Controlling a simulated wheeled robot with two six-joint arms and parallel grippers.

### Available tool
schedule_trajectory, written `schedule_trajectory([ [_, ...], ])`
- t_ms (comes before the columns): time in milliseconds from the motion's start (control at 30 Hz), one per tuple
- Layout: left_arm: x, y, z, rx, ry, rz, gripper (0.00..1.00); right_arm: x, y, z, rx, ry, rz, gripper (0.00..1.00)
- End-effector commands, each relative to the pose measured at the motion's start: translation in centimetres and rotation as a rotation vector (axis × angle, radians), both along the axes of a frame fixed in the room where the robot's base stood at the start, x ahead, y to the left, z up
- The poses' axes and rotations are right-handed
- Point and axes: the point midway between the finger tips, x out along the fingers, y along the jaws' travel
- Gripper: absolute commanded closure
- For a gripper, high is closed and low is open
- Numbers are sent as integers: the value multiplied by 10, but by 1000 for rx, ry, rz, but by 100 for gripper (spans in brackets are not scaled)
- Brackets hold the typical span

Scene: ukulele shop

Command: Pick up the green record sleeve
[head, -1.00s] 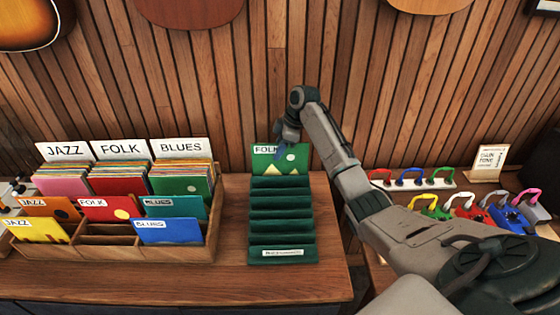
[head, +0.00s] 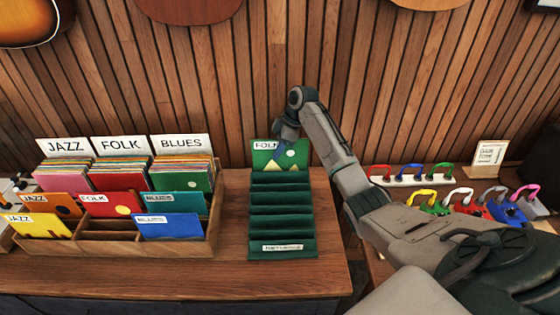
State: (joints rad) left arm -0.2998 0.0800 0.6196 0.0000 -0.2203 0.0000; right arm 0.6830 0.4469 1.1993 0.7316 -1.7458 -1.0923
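The green record sleeve (head: 264,160) stands in the rearmost slot of the dark green stepped rack (head: 283,226). It has a white FOLK label, partly hidden by my gripper, a pale disc and yellow peaks. My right gripper (head: 284,147) points down at the sleeve's upper edge and overlaps its front in the head view. Its fingers are small and dark, so I cannot tell whether they are open or shut on the sleeve.
A wooden crate (head: 120,248) holds sleeves under JAZZ, FOLK and BLUES dividers on the left of the counter (head: 190,280). Colourful capos and a small sign (head: 489,153) are on the right. The slatted wall (head: 230,90) rises close behind the rack. The rack's front slots are empty.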

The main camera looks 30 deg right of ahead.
Motion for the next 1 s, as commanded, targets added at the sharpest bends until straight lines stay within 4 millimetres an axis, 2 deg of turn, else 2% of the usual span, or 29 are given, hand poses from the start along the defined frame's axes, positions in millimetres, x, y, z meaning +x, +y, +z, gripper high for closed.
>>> schedule_trajectory([
  [100,1,0,0,0,-1,0,64,0,0,0,0,0,0,72],
  [233,1,0,0,0,-1,0,64,0,0,0,0,0,0,98],
  [267,1,0,0,0,-1,0,64,0,0,0,0,0,0,100],
  [667,1,0,-5,0,-2,0,64,1,0,3,-1,-3,1,100],
  [767,1,0,-11,0,-2,0,64,1,0,16,0,-6,2,100],
  [1000,1,-1,-31,-1,-2,0,64,1,0,65,-1,-7,0,100],
])
